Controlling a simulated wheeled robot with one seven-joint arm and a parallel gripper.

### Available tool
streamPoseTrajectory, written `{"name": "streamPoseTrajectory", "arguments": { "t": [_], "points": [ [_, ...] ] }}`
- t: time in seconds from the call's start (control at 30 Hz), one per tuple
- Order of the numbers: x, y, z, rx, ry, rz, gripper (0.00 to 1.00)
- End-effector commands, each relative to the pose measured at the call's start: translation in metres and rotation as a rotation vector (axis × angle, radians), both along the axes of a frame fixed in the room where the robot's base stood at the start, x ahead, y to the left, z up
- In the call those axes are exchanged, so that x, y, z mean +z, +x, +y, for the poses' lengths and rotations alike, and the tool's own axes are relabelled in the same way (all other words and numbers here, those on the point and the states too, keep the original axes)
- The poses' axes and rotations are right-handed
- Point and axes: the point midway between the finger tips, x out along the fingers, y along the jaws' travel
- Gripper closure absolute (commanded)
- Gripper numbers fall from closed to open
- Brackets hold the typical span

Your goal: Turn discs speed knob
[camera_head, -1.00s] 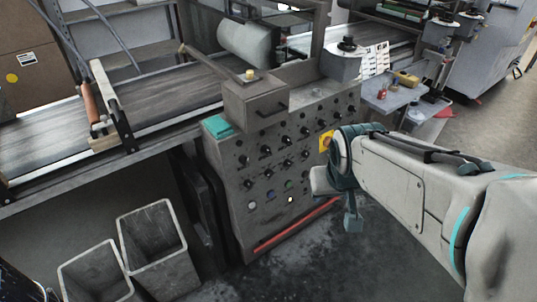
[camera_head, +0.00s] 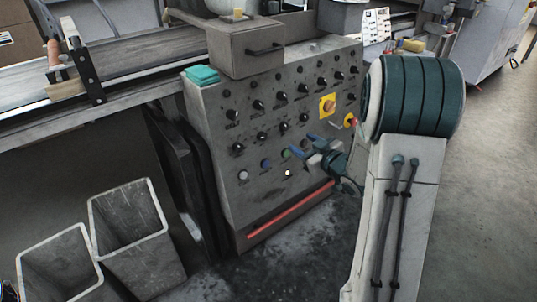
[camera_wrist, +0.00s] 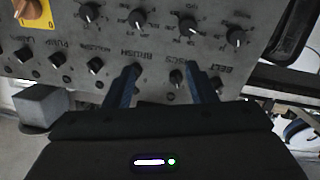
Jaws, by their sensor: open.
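The control panel (camera_head: 225,190) is a worn grey face with rows of small black knobs. My gripper (camera_head: 306,145) is in front of its lower right part, with two blue fingers spread towards the panel. In the wrist view my gripper (camera_wrist: 162,72) is open, with the fingers either side of a small dark knob (camera_wrist: 176,77). This knob is nearer the right finger and looks untouched. Printing beside it seems to end in "SCS", so it appears to be the discs speed knob. The left finger partly covers a neighbouring knob near the word "BRUSH".
A yellow-backed red switch (camera_head: 327,106) sits on the panel above my gripper. A grey box with a handle (camera_head: 245,50) and a teal item (camera_head: 202,76) are on top. Two grey bins (camera_head: 135,235) stand at lower left. A red bar (camera_head: 290,212) runs low on the panel.

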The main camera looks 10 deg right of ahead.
Motion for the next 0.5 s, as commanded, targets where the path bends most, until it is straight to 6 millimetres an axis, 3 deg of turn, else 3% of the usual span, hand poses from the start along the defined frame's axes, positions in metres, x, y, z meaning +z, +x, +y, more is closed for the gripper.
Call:
{"name": "streamPoseTrajectory", "arguments": {
  "t": [0.03, 0.13, 0.33, 0.5],
  "points": [
    [-0.026, -0.001, 0.002, 0.038, 0.029, -0.020, 0.49],
    [-0.042, -0.006, 0.007, 0.109, 0.083, -0.065, 0.49],
    [-0.052, -0.012, 0.013, 0.179, 0.140, -0.108, 0.49],
    [-0.050, 0.000, 0.023, 0.185, 0.144, -0.113, 0.49]
  ]
}}
